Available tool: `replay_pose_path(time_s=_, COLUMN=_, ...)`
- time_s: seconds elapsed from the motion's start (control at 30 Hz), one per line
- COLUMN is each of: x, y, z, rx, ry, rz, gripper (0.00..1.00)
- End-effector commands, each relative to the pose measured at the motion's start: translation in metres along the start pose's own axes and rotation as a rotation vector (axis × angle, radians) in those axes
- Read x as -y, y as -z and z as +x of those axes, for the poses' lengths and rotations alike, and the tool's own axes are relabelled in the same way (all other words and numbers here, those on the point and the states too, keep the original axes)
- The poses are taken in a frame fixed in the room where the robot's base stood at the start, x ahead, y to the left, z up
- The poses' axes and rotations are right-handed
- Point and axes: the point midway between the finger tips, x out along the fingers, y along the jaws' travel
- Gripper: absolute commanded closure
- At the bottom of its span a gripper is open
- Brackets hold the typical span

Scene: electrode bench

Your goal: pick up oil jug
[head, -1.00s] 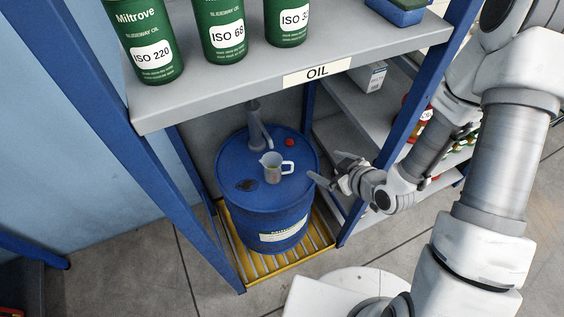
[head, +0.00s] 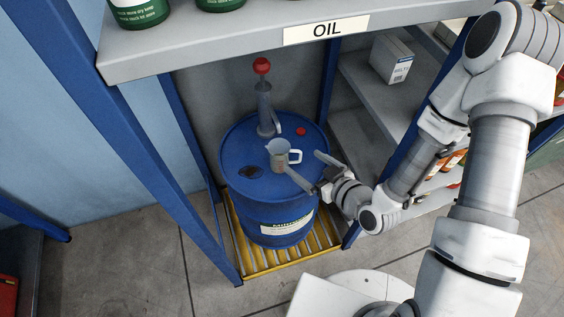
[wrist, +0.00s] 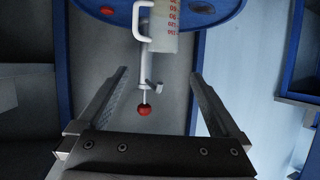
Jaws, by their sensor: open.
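The oil jug (head: 279,156) is a small clear measuring jug with a white handle. It stands upright on top of the blue drum (head: 232,150), in front of the drum's grey hand pump. In the wrist view the jug (wrist: 164,17) shows its red graduation marks, with its handle to the left. My gripper (head: 302,170) is open, just right of and in front of the jug at about drum-top height. In the wrist view the open fingers (wrist: 160,88) are apart with nothing gripped between them, and the jug appears beyond their tips.
The grey pump (head: 265,110) with a red knob (head: 262,66) stands close behind the jug. A shelf labelled OIL (head: 200,48) overhangs the drum, with blue posts (head: 150,160) at the sides. The drum stands on a yellow slatted pallet (head: 236,268).

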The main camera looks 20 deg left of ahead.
Motion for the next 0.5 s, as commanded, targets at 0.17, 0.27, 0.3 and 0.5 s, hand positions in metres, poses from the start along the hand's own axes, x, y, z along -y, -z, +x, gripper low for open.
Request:
replay_pose_path(time_s=0.17, x=-0.001, y=-0.004, z=0.015, rx=-0.003, ry=0.0, rz=-0.003, gripper=0.0)
replay_pose_path(time_s=0.27, x=-0.001, y=-0.004, z=0.02, rx=-0.002, ry=0.0, rz=-0.003, gripper=0.0)
replay_pose_path(time_s=0.3, x=-0.001, y=-0.004, z=0.022, rx=-0.002, ry=-0.001, rz=-0.003, gripper=0.0)
replay_pose_path(time_s=0.5, x=0.0, y=-0.004, z=0.032, rx=-0.002, ry=0.0, rz=-0.002, gripper=0.0)
